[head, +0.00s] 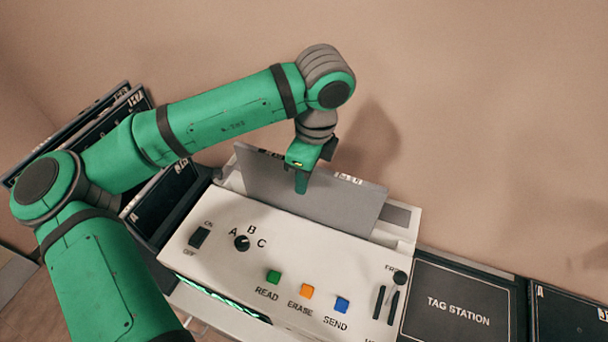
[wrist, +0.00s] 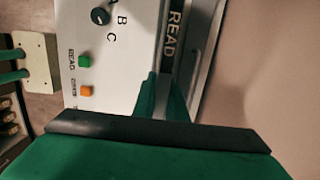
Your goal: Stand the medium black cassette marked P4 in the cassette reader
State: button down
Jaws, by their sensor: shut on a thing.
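A flat grey-looking cassette (head: 330,205) stands on its long edge along the back of the white cassette reader (head: 215,268) in the head view, tilted in the picture. Small labels show on its upper edge, but I cannot read a P4. My gripper (head: 301,182) is shut on the cassette near the middle of its upper edge; the gripper also shows in the wrist view (wrist: 163,98). The cassette's lower edge is hidden behind the reader's front panel, so I cannot tell how deep it sits. A dark strip lettered READ (wrist: 174,35) runs beside the fingers.
Several dark cassettes (head: 125,108) lean at the left, partly behind my arm. The reader's front has a dial (head: 241,243) and green, orange and blue buttons. A dark TAG STATION pad (head: 458,305) lies to the right, with another dark panel (head: 570,318) beyond it.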

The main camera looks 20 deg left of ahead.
jog(key=shift+f, duration=0.75)
jog(key=c, duration=1.7)
grip_release()
jog(key=r, duration=0.3)
jog(key=d+r, duration=0.1)
jog(key=r, duration=0.6)
jog(key=shift+d+r, duration=0.15)
jog(key=shift+r, duration=0.25)
jog(key=shift+r, duration=2.95)
